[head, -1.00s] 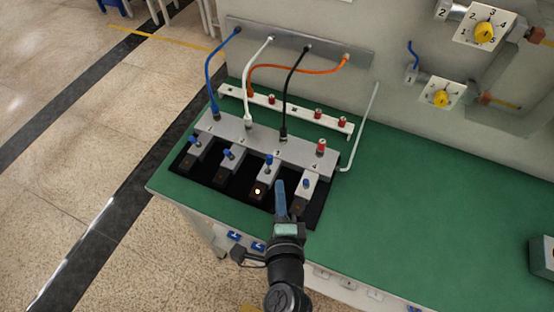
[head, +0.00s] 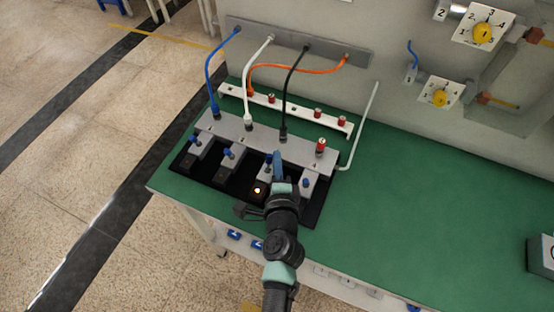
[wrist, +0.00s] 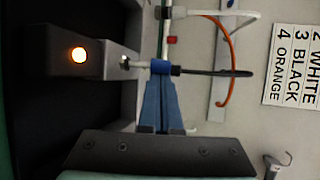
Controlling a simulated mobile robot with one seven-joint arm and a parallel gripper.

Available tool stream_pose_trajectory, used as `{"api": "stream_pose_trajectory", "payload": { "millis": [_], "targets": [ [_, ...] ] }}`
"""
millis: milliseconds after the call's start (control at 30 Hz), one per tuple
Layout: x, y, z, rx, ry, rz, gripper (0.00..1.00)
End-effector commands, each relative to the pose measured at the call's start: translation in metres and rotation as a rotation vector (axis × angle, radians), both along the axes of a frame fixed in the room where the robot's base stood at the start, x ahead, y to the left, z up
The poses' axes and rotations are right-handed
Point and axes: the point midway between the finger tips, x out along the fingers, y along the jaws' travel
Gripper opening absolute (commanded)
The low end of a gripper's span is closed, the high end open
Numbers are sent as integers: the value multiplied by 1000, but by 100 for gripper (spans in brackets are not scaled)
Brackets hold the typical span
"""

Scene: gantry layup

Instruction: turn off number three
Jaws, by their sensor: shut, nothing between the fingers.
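The switch block has a grey numbered panel (head: 262,138) and several toggles with blue tips on a black base. Number three's lamp (head: 258,190) glows orange, and it also shows lit in the wrist view (wrist: 78,55). Number three's toggle (wrist: 125,62) has a blue tip (wrist: 160,67). My gripper (head: 277,158) has its blue fingers (wrist: 158,90) shut and empty. They stand right beside the blue tip, on its right in the head view; I cannot tell whether they touch. My wrist hides part of the block's front edge.
Number two's toggle (head: 228,153) is to the left and number four's (head: 305,183) is close on the right. A black cable (head: 290,90) rises behind number three. A placard (wrist: 292,65) lists cable colours.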

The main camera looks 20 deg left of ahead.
Motion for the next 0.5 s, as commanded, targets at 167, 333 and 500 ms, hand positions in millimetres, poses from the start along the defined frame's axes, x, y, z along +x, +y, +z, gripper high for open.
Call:
{"api": "stream_pose_trajectory", "payload": {
  "millis": [167,333,500],
  "targets": [
    [0,0,-1,-1,-4,0,0],
    [-1,0,-4,0,-27,0,0],
    [-2,0,-2,-1,-50,0,0]
  ]
}}
